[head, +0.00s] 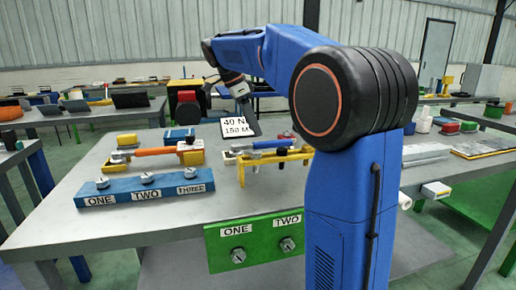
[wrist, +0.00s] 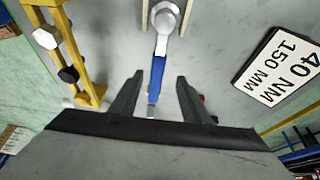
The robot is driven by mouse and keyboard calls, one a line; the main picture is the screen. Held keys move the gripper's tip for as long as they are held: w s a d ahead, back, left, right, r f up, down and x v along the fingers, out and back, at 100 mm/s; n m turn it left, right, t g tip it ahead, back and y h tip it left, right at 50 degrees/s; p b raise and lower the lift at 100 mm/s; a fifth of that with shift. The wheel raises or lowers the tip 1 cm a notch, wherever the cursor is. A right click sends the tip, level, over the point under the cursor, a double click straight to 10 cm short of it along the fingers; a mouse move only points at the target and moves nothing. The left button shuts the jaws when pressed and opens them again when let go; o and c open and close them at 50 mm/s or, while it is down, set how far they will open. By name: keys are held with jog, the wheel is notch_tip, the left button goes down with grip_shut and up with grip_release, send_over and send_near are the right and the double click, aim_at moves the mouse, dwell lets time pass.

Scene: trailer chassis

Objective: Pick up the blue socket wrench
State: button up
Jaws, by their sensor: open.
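The blue socket wrench (wrist: 157,78) shows in the wrist view with a blue handle and a silver round head at the top, between two pale uprights. My gripper (wrist: 160,77) is open, one finger on each side of the handle with gaps between. I cannot tell how far above the handle the fingertips are.
A white sign reading 40 NM, 150 MM (wrist: 280,65) stands close on the right in the wrist view. A yellow bracket (wrist: 72,45) with hex pieces is on the left. The head view shows an orange-handled wrench (head: 155,151), a blue block (head: 148,188) and a green panel (head: 262,240).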

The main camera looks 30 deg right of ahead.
aim_at(262, 142)
jog(key=shift+s+x, duration=0.15)
jog(key=shift+x, duration=1.7)
jog(key=shift+s+x, duration=0.1)
jog(key=shift+x, duration=1.8)
jog(key=shift+r, duration=0.1)
grip_shut()
jog(key=shift+r, duration=0.1)
notch_tip(262, 142, up, 9)
jog(key=shift+r, duration=0.4)
jog(key=shift+s, duration=0.1)
